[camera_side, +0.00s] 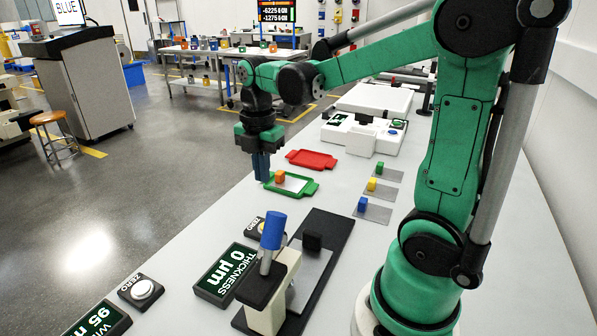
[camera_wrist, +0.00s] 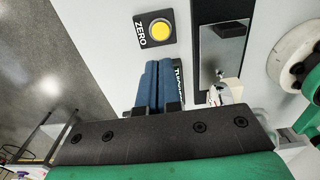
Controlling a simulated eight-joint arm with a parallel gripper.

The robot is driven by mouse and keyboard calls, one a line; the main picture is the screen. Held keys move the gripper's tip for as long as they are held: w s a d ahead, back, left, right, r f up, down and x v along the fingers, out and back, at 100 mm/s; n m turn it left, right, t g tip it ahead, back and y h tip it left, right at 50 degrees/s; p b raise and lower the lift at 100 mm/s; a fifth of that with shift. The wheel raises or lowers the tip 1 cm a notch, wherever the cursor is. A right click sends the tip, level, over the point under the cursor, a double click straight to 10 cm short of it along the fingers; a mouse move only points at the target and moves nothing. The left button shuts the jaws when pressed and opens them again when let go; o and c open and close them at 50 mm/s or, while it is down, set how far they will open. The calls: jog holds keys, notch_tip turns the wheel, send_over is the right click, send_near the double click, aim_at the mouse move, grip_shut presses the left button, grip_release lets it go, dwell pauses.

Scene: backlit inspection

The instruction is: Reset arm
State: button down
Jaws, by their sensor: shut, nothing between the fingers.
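My green arm reaches over the white table from the right in the side view. My gripper (camera_side: 261,168) has dark blue fingers pointing down and hangs near the table's left edge, beside the green tray (camera_side: 303,190). The fingers are together with nothing between them. In the wrist view my gripper (camera_wrist: 158,66) shows its two blue fingers side by side, touching, with the yellow ZERO button (camera_wrist: 160,31) beyond their tips. In the side view an orange cube (camera_side: 280,176) shows at the green tray, just right of the fingers.
A red tray (camera_side: 312,159) lies behind the green one. Green (camera_side: 379,168), yellow (camera_side: 372,184) and blue (camera_side: 362,204) cubes sit on grey pads to the right. A thickness gauge with a blue handle (camera_side: 273,231) and a display (camera_side: 226,272) stand in front. A white instrument (camera_side: 375,137) is farther back.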

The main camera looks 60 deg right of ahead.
notch_tip(320, 180, down, 5)
jog(key=shift+f, duration=0.1)
notch_tip(320, 180, up, 8)
notch_tip(320, 180, down, 8)
jog(key=shift+f, duration=0.1)
notch_tip(320, 180, up, 9)
jog(key=s+a+r, duration=0.2)
jog(key=a+r, duration=0.2)
jog(key=a, duration=0.4)
jog(key=s+a+r+n, duration=0.2)
jog(key=s+a, duration=0.3)
jog(key=a, duration=0.2)
jog(key=shift+t+y, duration=0.3)
jog(key=s+f, duration=0.1)
jog(key=s+a+f, duration=0.1)
jog(key=f, duration=0.1)
jog(key=s+f, duration=0.2)
jog(key=shift+a+f, duration=0.15)
jog(key=shift+a, duration=0.15)
jog(key=shift+d, duration=0.35)
jog(key=shift+a, duration=0.4)
